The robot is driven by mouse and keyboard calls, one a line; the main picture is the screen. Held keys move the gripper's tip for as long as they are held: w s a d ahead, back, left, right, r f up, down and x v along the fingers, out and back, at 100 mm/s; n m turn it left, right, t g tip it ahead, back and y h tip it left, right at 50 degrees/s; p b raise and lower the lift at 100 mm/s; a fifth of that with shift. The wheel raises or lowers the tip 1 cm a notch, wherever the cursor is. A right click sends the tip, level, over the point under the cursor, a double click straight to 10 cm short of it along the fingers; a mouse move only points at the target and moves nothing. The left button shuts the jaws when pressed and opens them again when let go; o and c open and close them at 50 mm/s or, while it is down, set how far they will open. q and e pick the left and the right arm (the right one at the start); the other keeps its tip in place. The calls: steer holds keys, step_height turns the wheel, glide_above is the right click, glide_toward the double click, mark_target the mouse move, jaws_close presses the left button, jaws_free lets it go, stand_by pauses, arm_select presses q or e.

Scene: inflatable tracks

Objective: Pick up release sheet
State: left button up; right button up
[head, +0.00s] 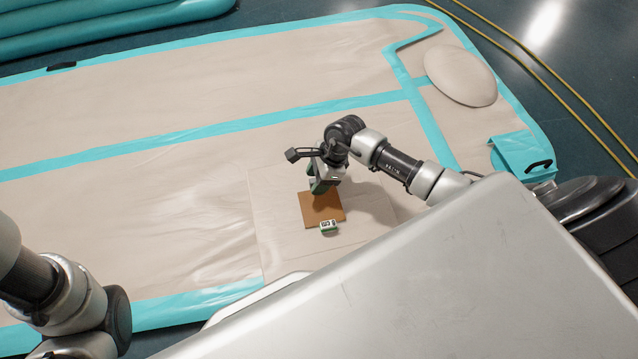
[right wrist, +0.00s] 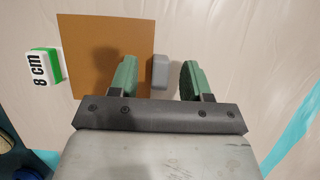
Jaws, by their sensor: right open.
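A flat brown square sheet (head: 322,212), which I take to be the release sheet, lies on the beige mat patch. It also shows in the right wrist view (right wrist: 100,40). A small grey block (right wrist: 160,72) sits at the sheet's right edge there; I cannot tell whether it is attached. My right gripper (head: 321,187) points down over the sheet's far edge. In the right wrist view its green fingers (right wrist: 158,66) are apart, with the grey block seen between them and nothing gripped. The left arm shows at lower left; its gripper is out of view.
A small white and green block marked "8 cm" (head: 328,227) lies at the sheet's near edge; it also shows in the right wrist view (right wrist: 42,68). A beige oval piece (head: 459,75) lies at upper right. Yellow lines (head: 540,73) run on the floor beyond the mat.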

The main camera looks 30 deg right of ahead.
jaws_close()
steer(key=shift+r, duration=0.15)
